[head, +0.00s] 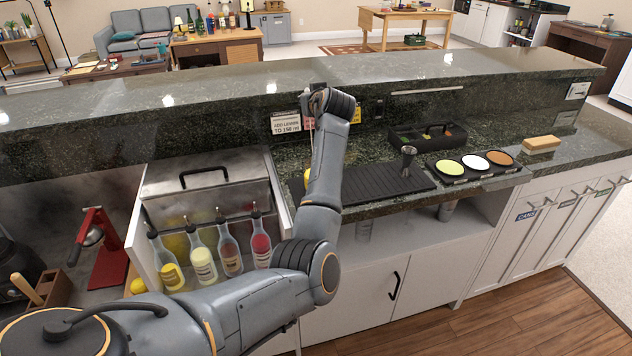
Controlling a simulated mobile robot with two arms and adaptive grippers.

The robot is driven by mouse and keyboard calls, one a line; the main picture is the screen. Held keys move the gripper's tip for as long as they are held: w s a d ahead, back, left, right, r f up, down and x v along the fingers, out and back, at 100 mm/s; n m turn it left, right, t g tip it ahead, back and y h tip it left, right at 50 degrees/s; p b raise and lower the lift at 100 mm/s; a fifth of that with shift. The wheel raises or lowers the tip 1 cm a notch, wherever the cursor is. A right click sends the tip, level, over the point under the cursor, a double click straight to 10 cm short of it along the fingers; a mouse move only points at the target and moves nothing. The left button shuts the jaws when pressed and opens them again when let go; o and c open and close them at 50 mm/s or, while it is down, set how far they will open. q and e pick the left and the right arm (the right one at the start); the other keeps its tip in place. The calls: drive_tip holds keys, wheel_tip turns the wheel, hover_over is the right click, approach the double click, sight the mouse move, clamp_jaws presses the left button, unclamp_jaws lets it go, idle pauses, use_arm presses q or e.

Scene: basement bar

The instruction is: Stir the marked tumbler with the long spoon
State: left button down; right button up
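My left arm comes in from the lower left and reaches up over the counter. Its wrist is by the raised bar ledge, and a small dark part of the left gripper (311,112) shows beside the wrist. Its fingers are mostly hidden, so I cannot tell whether they are open or hold anything. I cannot make out the marked tumbler or the long spoon; the arm covers part of the counter there. A white sign (286,124) on the ledge's face reads about adding lemon to 150 ml. My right gripper is not in view.
A black bar mat (380,184) carries a metal jigger (408,158). To its right are a rimmer tray (451,179) with three coloured discs, a black caddy (400,137) and a sponge (541,144). Bottles (203,264) stand in the rack at left, near a red press (108,255).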

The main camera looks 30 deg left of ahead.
use_arm(q)
drive_tip(key=shift+f, duration=0.2)
drive_tip(key=c, duration=1.3)
unclamp_jaws()
drive_tip(key=shift+w, duration=0.1)
drive_tip(key=shift+r, duration=0.1)
drive_tip(key=v, duration=1.2)
